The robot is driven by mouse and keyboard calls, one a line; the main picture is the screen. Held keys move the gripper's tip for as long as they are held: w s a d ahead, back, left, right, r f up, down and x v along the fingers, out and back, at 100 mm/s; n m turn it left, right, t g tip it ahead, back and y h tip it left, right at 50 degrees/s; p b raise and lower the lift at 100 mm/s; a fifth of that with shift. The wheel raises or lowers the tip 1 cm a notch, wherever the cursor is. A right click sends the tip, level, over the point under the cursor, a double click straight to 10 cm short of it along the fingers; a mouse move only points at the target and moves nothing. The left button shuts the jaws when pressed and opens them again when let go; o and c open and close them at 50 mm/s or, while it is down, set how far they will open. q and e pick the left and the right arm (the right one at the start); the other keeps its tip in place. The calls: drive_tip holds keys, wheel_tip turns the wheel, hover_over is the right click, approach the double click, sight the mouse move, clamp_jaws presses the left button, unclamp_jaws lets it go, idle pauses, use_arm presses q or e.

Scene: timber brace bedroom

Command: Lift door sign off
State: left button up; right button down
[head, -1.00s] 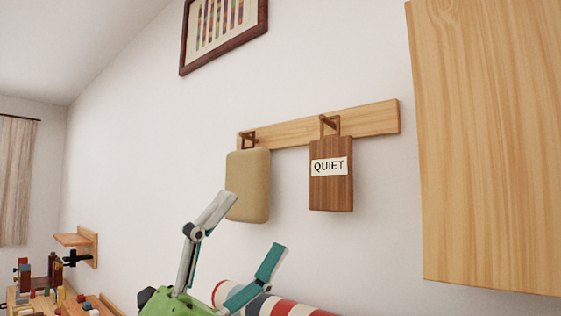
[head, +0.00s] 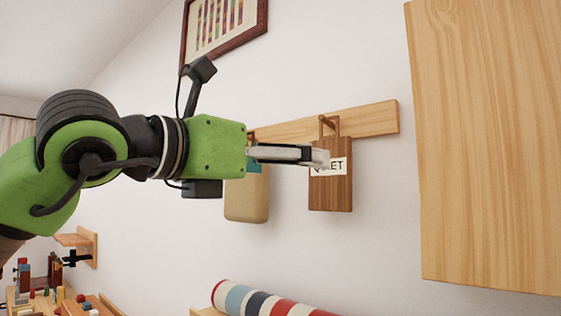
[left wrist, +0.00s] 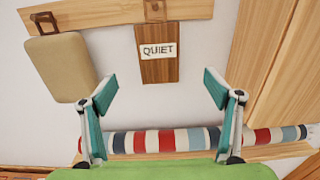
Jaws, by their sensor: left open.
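The door sign (head: 330,188) is a brown wooden board with a white QUIET label, hanging from a peg on a pale wooden rail (head: 375,121). In the left wrist view the sign (left wrist: 158,68) is ahead, between and beyond my open fingers. My left gripper (head: 318,157) reaches in from the left; its fingertips overlap the label's left part in the head view. In the left wrist view the left gripper (left wrist: 160,92) is wide open and empty, and no contact with the sign shows. My right gripper is not in view.
A tan padded item (head: 247,205) hangs left of the sign, partly behind my left gripper. A tall wooden panel (head: 490,150) stands at the right. A striped roll (head: 262,300) lies below. A framed picture (head: 232,28) hangs above.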

use_arm(q)
drive_tip(key=p+x, duration=0.6)
drive_tip(key=x, duration=0.8)
drive_tip(key=shift+w+a, duration=0.15)
drive_tip(key=shift+a, duration=0.05)
drive_tip(key=c, duration=1.2)
drive_tip(key=shift+o, duration=1.1)
drive_tip(key=shift+c, duration=1.1)
